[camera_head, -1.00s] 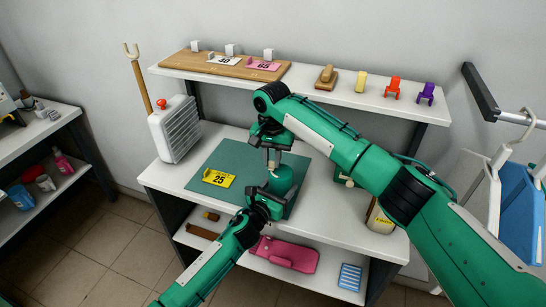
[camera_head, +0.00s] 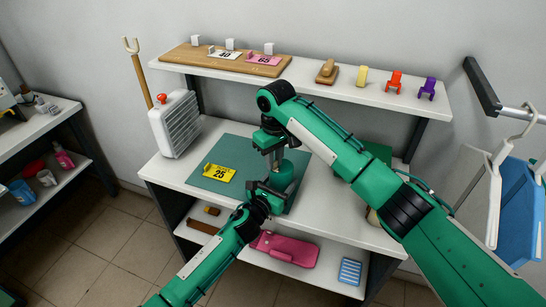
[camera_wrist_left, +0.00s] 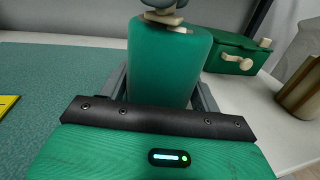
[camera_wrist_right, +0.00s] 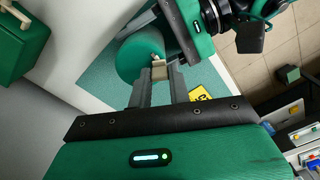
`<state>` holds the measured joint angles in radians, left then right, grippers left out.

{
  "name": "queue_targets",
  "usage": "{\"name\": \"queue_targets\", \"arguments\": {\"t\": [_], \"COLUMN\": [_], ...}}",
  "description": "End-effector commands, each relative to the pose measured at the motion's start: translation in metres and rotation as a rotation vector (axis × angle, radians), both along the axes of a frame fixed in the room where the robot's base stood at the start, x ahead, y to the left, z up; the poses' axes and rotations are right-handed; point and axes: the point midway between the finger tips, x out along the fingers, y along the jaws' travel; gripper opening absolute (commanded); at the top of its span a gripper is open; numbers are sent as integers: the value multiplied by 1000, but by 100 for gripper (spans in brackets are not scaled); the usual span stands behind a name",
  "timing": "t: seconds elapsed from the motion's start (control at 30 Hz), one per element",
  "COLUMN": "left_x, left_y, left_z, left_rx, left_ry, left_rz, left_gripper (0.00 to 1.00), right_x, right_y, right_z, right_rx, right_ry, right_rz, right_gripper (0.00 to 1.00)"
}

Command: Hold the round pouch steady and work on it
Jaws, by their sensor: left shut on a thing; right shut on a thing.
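The round pouch (camera_head: 284,176) is a dark green upright cylinder on the teal mat (camera_head: 222,158). It also shows in the left wrist view (camera_wrist_left: 168,65) and the right wrist view (camera_wrist_right: 136,58). My left gripper (camera_head: 274,188) is shut on the pouch's side, with fingers on both sides of its body. My right gripper (camera_head: 276,152) is above the pouch, shut on a small beige tab (camera_wrist_right: 159,71) at its top. The tab also shows in the left wrist view (camera_wrist_left: 165,17). The far side of the pouch is hidden.
A yellow card marked 25 (camera_head: 219,173) lies on the mat's left part. A green box (camera_head: 379,152) stands to the right, partly behind my right arm. A white heater-like unit (camera_head: 176,124) stands at left. A raised shelf (camera_head: 310,82) runs behind.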

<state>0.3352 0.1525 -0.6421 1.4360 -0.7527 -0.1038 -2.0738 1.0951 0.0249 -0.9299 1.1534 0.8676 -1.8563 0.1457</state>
Motion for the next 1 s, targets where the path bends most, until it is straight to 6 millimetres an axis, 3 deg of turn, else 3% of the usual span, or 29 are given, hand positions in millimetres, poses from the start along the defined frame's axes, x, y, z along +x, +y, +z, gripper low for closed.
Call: {"name": "queue_targets", "arguments": {"t": [0.5, 1.0], "left_x": [0, 0], "left_y": [1, 1], "left_z": [-1, -2], "left_rx": [0, 1], "left_ry": [2, 3], "left_rz": [3, 2], "left_gripper": [42, 42], "right_x": [-6, -7], "right_y": [-10, -14], "right_z": [1, 1], "right_rx": [8, 9], "right_ry": [-4, -5], "right_rz": [420, 561], "right_gripper": [0, 0]}}
